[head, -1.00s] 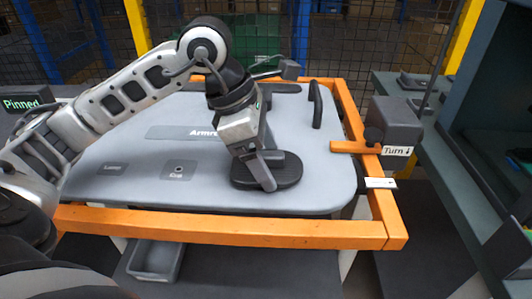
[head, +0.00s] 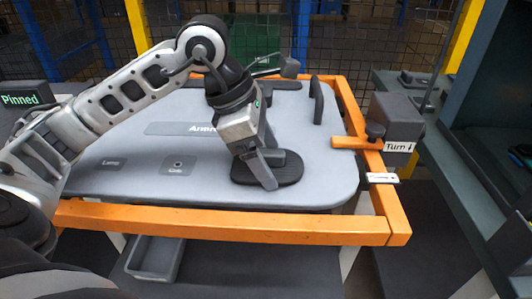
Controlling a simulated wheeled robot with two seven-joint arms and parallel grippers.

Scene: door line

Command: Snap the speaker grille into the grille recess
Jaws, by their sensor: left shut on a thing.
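The speaker grille (head: 285,172) is a dark oval piece at the right lower part of the grey door panel (head: 200,190). My left gripper (head: 268,172) points down at it, with its fingers at the grille's middle, and is shut on it. The grille lies flat on or very close to the panel. The grille recess is hidden beneath it, so I cannot tell whether the grille is seated. My right gripper is not in view.
An orange frame (head: 220,222) surrounds the panel. A dark handle (head: 318,100) stands up at the panel's upper right. A dark block with a "Turn" label (head: 398,147) sits at the frame's right side. A grey bin (head: 155,257) is below the front rail. Shelving stands at right.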

